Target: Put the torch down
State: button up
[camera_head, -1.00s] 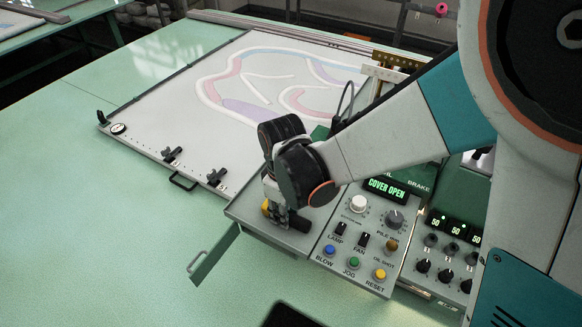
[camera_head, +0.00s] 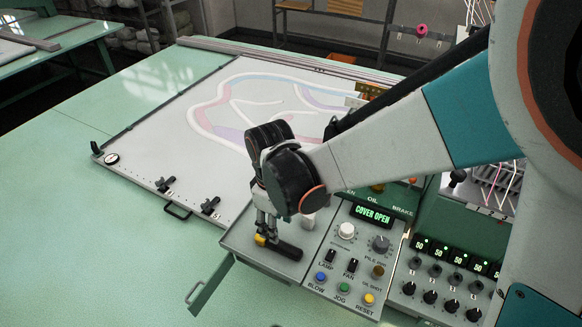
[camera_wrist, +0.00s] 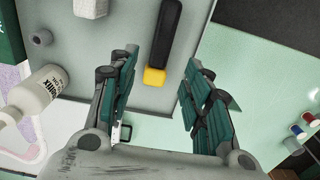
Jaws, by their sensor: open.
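The torch (camera_head: 285,249) is black with a yellow end and lies on the grey side tray (camera_head: 240,246) beside the control panel. In the wrist view the torch (camera_wrist: 165,38) lies flat on the tray (camera_wrist: 120,25), its yellow end nearest my gripper. My gripper (camera_head: 265,229) is just above the yellow end, pointing down. In the wrist view my gripper (camera_wrist: 160,72) is open, with its fingers spread on either side of the yellow end and clear space between.
The control panel (camera_head: 340,275), with knobs and coloured buttons and a COVER OPEN display (camera_head: 373,214), is right of the tray. A white bottle (camera_wrist: 38,92) shows in the wrist view. A white patterned bed (camera_head: 190,115) lies behind; the green table (camera_head: 90,240) is clear at left.

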jog(key=shift+s+r+p, duration=0.15)
jog(key=shift+r+p, duration=0.75)
jog(key=shift+r, duration=1.05)
